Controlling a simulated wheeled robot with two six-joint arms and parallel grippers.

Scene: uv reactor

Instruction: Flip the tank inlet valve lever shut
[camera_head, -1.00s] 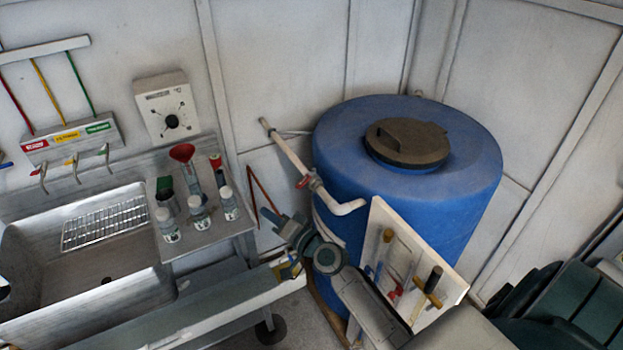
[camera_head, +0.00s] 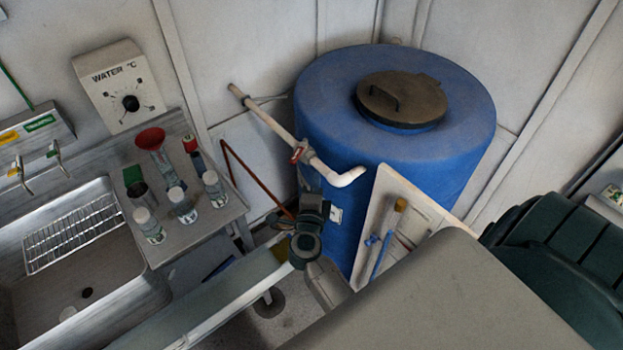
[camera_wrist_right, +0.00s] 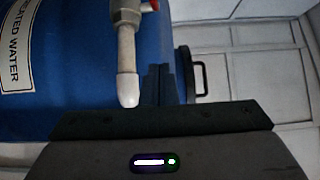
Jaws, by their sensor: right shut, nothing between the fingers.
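The inlet valve lever (camera_head: 298,155) is small and red. It sits on the white inlet pipe (camera_head: 268,122) beside the blue tank (camera_head: 340,90). In the right wrist view only a bit of red (camera_wrist_right: 154,5) shows at the top edge, beside the metal valve body (camera_wrist_right: 126,12). My right gripper (camera_head: 312,205) is below the lever and the pipe, apart from the lever in the head view. In the right wrist view its dark fingers (camera_wrist_right: 160,85) are together and empty, just right of the white pipe end (camera_wrist_right: 127,88). My left gripper is not in view.
A white tool board (camera_head: 385,185) stands right of my right arm, in front of the tank. A metal bench (camera_head: 205,228) with several bottles and a red funnel (camera_head: 151,139) is at left, beside the sink (camera_head: 100,310). A red-brown bar (camera_head: 255,180) leans near the gripper.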

